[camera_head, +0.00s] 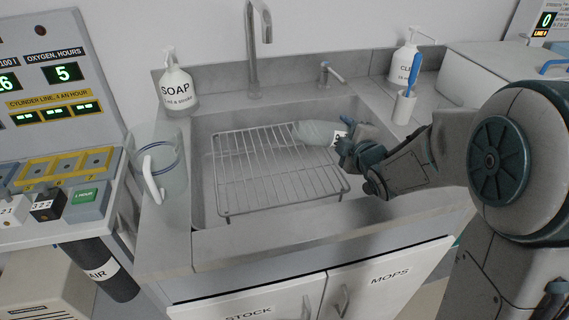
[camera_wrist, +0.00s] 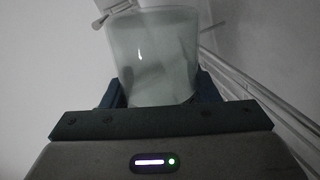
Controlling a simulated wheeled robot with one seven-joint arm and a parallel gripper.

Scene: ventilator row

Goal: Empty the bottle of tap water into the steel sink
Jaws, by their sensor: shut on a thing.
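The bottle (camera_head: 312,132) is pale and translucent, with a white label partly hidden by my fingers. My gripper (camera_head: 346,146) is shut on it and holds it over the steel sink (camera_head: 207,190). The bottle lies roughly level, its far end pointing left over the wire rack. In the wrist view the bottle (camera_wrist: 152,55) fills the space between the fingers of my gripper (camera_wrist: 158,90). I cannot tell how much water is in it, and no stream shows.
A wire rack (camera_head: 270,170) sits in the sink. The tap (camera_head: 252,50) rises behind it. A soap bottle (camera_head: 176,88) and a clear jug (camera_head: 160,165) stand on the left. A cup with a blue brush (camera_head: 405,105) and a pump bottle (camera_head: 405,62) stand on the right.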

